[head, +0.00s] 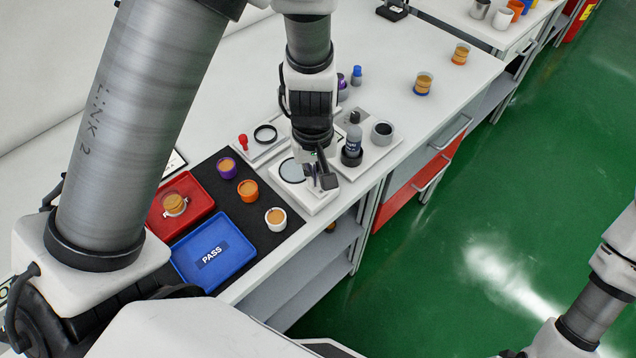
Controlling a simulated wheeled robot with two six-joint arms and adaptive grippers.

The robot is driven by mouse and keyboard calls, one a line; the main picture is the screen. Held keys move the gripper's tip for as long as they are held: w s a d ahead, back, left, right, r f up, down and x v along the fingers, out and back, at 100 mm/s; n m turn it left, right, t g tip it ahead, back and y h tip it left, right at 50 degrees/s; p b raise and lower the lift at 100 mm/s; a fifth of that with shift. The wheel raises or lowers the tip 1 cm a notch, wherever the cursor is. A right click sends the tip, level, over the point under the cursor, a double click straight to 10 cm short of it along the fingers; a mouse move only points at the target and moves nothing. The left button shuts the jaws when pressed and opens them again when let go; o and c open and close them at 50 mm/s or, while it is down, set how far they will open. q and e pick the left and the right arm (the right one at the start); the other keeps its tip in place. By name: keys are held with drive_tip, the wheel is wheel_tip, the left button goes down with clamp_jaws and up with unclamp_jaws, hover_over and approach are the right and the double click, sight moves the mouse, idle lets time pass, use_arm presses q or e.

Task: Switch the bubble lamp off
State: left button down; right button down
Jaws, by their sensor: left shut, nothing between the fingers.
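A white square unit with a pale round disc, which I take for the bubble lamp (291,172), stands near the table's front edge. I cannot tell whether the disc is lit. My left gripper (325,183) points down over the unit's right side, shut and empty. Its fingers hide part of that side, and no switch can be made out. Whether the fingertips touch the unit is unclear. Part of my right arm shows at the lower right, with its gripper out of the picture.
A red stick (243,141) and black ring (265,133) lie behind left. Orange-filled cups (248,189), a red tray (160,222) and a blue PASS tray (238,262) are left.

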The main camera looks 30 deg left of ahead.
use_arm(q)
drive_tip(key=shift+r+p, duration=2.65)
drive_tip(key=shift+r, duration=0.5)
drive_tip(key=shift+f, duration=0.1)
